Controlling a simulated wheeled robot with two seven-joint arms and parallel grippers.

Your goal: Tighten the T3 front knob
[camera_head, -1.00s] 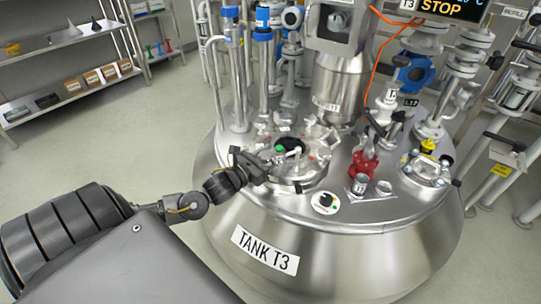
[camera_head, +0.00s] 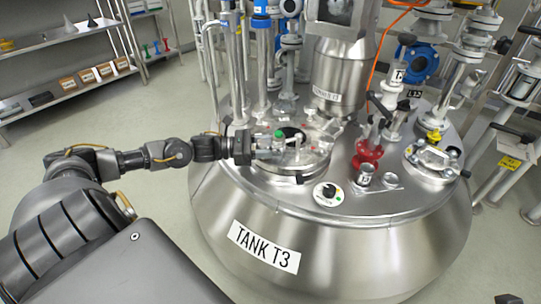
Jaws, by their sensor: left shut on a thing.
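The tank T3 (camera_head: 330,240) is a large steel vessel with a "TANK T3" label on its front. A round hatch (camera_head: 297,177) with metal clamp fittings around a dark sight glass (camera_head: 290,133) sits on its top. My left gripper (camera_head: 274,151) reaches in from the left at the hatch's near left side. It is shut on a small knob there, which the fingers mostly hide. A green-topped part (camera_head: 279,134) shows just above the fingers. My right gripper is out of view.
A black-and-white dial (camera_head: 328,193) sits on the tank's front shoulder. A red valve (camera_head: 367,154) and a second small hatch (camera_head: 433,160) are to the right. Vertical pipes (camera_head: 235,75) stand behind the hatch. Shelves (camera_head: 65,85) stand far left, with clear floor between.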

